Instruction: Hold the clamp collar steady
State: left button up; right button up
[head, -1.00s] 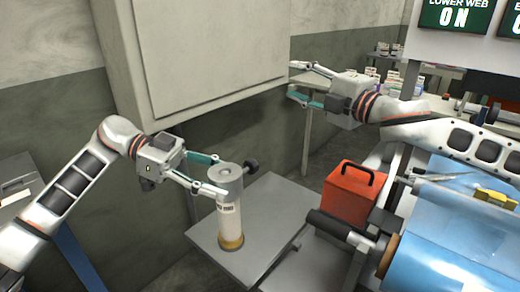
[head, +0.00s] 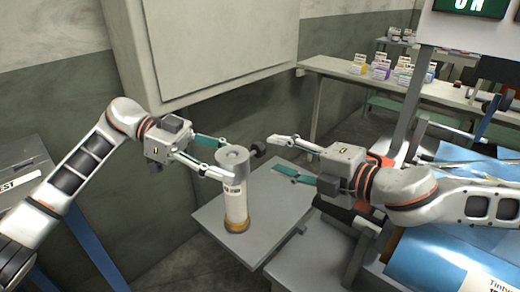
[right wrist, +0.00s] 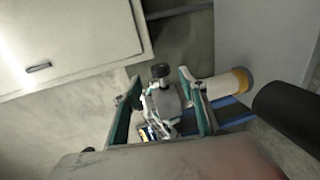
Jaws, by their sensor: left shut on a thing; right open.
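The clamp collar (head: 233,159) is a grey ring with a dark knob (head: 258,149) on its right side. It sits around the top of an upright white cylinder with a yellow base (head: 236,208) on a grey platform. My left gripper (head: 213,157) is shut on the collar from the left. My right gripper (head: 281,154) is open and empty, just right of the knob, its fingers pointing left towards it. In the right wrist view the knob (right wrist: 160,71) and collar (right wrist: 165,101) show between the open fingers of my right gripper (right wrist: 158,88). Part of the collar is hidden by my left gripper.
The grey platform (head: 262,222) has bare room around the cylinder. A grey wall cabinet (head: 220,45) hangs behind. A bench (head: 340,70) with several small boxes stands at the back right. Blue film (head: 440,260) lies at the right, below my right arm.

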aim_at(265, 151)
jog(key=x, duration=0.6)
jog(key=shift+w+a, duration=0.25)
jog(key=c, duration=1.1)
